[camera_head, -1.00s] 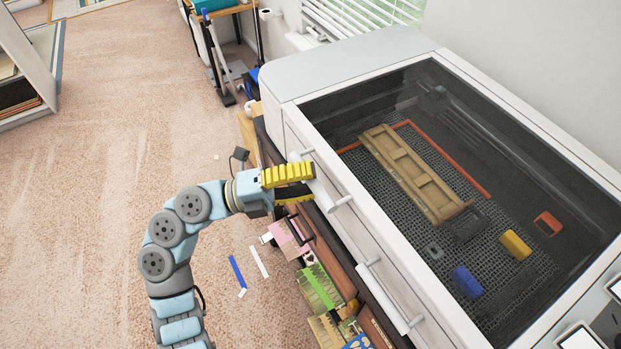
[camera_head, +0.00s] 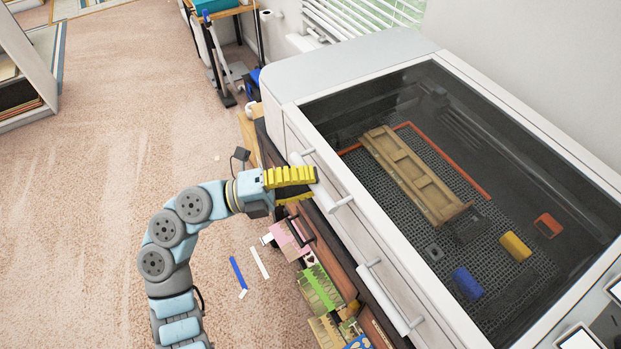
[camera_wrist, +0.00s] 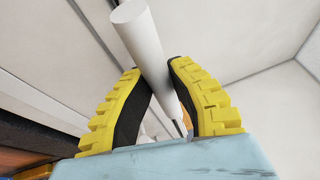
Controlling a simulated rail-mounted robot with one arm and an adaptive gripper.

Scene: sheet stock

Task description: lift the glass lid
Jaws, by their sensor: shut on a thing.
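The glass lid (camera_head: 395,100) is a dark see-through pane in a white frame on top of a large white machine. It lies closed, and the bed shows through it. Two white bar handles are on the machine's front: the far handle (camera_head: 325,192) and a nearer handle (camera_head: 388,297). My gripper (camera_head: 312,187) is at the far handle, left of the machine. In the wrist view its yellow fingers with black pads (camera_wrist: 160,95) are shut around the white bar of that handle. The bar's middle is partly hidden by the fingers in the head view.
Under the glass lie a tan wooden piece (camera_head: 415,175), a blue block (camera_head: 467,283), a yellow block (camera_head: 515,246) and an orange piece (camera_head: 547,225). Coloured sheet offcuts (camera_head: 320,287) sit below the machine's front. Open carpet (camera_head: 90,200) lies to the left.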

